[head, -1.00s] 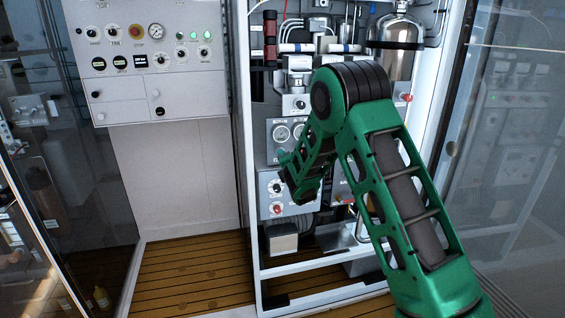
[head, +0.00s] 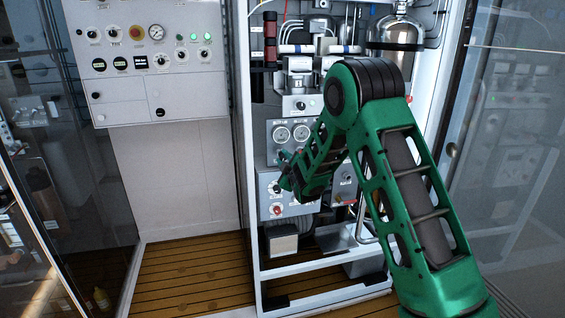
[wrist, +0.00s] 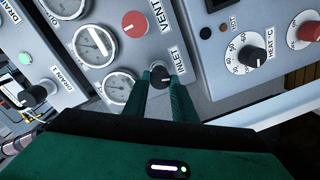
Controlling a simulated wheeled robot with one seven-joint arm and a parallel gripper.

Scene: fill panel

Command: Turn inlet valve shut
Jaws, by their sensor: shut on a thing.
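The inlet valve is a small black knob (wrist: 160,75) on a grey panel in the wrist view, beside the label INLET. My gripper (wrist: 162,80) has its two green fingers on either side of this knob and is shut on it. The fingers hide part of the knob, and I cannot tell its exact angle. In the head view, my gripper (head: 287,170) reaches the panel from the right, below two round gauges. The knob cannot be made out there.
A red VENT knob (wrist: 135,24) and a white gauge (wrist: 119,88) sit close to the inlet knob. A black DRAIN knob (wrist: 35,97) is at left, a HEAT dial (wrist: 247,57) at right. The white cabinet frame (head: 248,190) borders the panel.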

